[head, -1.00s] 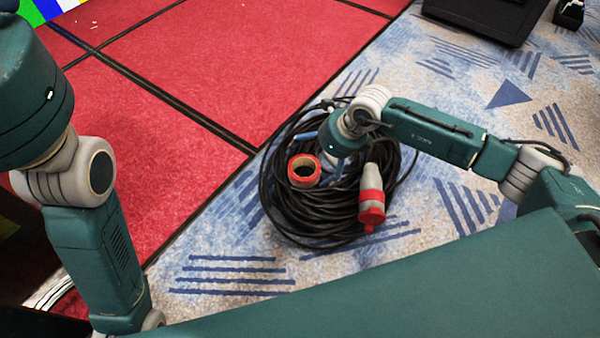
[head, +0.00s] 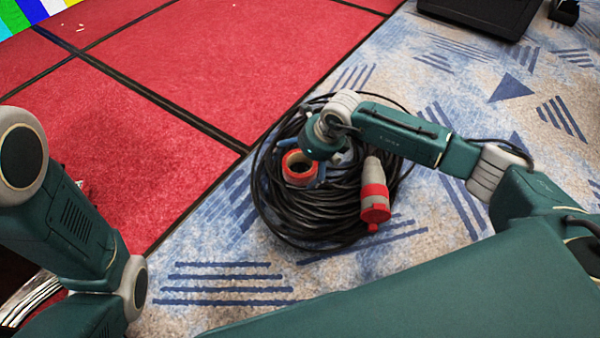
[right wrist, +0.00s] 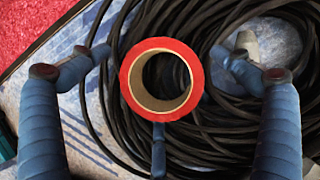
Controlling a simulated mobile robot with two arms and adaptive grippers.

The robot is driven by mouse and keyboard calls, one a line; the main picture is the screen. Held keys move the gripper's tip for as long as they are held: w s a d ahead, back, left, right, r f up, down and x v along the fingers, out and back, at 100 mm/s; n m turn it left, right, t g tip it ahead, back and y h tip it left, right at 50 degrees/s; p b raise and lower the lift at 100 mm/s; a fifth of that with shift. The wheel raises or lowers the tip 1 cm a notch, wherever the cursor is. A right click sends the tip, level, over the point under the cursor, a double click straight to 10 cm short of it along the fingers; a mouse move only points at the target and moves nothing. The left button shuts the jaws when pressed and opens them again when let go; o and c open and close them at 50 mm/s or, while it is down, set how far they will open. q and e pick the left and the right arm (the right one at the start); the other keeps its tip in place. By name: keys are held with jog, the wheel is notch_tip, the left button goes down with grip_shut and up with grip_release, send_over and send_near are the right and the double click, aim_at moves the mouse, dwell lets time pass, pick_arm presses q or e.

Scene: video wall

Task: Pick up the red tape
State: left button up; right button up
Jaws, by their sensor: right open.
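The red tape (head: 299,170) is a roll with a tan cardboard core. It lies on the coil of black cable, at its left part in the head view. In the right wrist view the tape (right wrist: 194,72) is face-on, near the middle. My right gripper (head: 308,172) is over the tape and partly hides it. In the right wrist view its blue fingers (right wrist: 158,75) are spread wide, one on each side of the roll with gaps, and a third finger shows below it. Whether any finger touches the tape is unclear. My left gripper is out of view.
The black cable coil (head: 300,225) lies on the blue patterned carpet (head: 215,255), with a red and grey plug (head: 374,200) at its right. Red floor panels (head: 230,60) lie to the left. A black case (head: 490,12) stands at the top right.

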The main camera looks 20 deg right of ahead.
jog(key=shift+w+a+f, duration=0.1)
jog(key=shift+f, duration=0.2)
jog(key=shift+r, duration=0.1)
jog(key=shift+c, duration=0.5)
jog(key=c, duration=1.2)
